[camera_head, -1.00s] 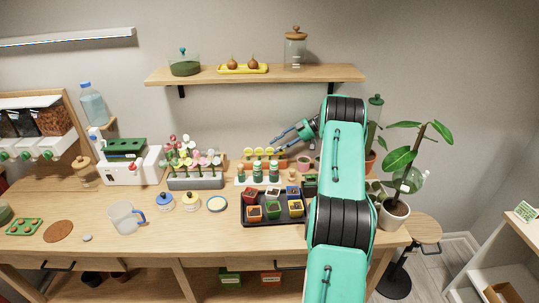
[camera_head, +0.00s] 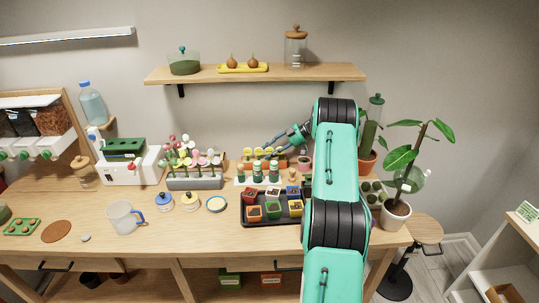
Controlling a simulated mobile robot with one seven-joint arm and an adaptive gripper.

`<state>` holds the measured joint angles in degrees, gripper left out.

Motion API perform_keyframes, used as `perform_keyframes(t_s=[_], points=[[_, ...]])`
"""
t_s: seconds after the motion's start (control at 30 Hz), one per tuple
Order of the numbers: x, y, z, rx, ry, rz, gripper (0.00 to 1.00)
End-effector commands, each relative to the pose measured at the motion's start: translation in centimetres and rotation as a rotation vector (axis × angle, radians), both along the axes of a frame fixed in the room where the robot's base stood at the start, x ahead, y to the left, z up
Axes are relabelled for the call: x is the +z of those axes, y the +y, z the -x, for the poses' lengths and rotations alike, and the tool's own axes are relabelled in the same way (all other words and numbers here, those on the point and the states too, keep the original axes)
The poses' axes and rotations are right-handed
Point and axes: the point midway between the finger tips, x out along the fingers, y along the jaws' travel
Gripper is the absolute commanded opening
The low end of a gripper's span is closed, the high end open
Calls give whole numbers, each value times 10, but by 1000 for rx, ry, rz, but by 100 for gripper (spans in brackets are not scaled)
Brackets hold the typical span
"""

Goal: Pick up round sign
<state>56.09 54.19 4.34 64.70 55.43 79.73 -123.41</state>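Several round yellow signs (camera_head: 258,153) stand upright in an orange holder (camera_head: 283,161) at the back of the table, below the shelf. My gripper (camera_head: 273,147) reaches in from the right, with its dark and blue fingers pointing left and down at the right-hand signs. The fingertips are at or just above those signs and partly cover them. Whether they touch a sign, and whether they are open or shut, is too small to tell.
Green-capped bottles (camera_head: 257,173) stand in front of the holder, and a dark tray (camera_head: 251,221) of small pots is nearer. A planter of flowers (camera_head: 194,183) stands to the left. The wooden shelf (camera_head: 203,76) is above. Leafy plants are on the right.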

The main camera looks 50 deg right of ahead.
Motion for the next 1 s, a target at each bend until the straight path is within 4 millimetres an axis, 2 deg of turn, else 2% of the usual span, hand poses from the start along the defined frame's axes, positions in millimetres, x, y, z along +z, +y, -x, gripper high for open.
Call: perform_keyframes(t_s=[0.1, 0.27, 0.3, 1.0], points=[[-1, 0, 0, 0, 1, -1, 36], [0, 0, 0, 0, 0, 0, 7], [0, 0, 0, 0, 0, 0, 4], [6, 2, 2, 0, -1, 1, 3]])
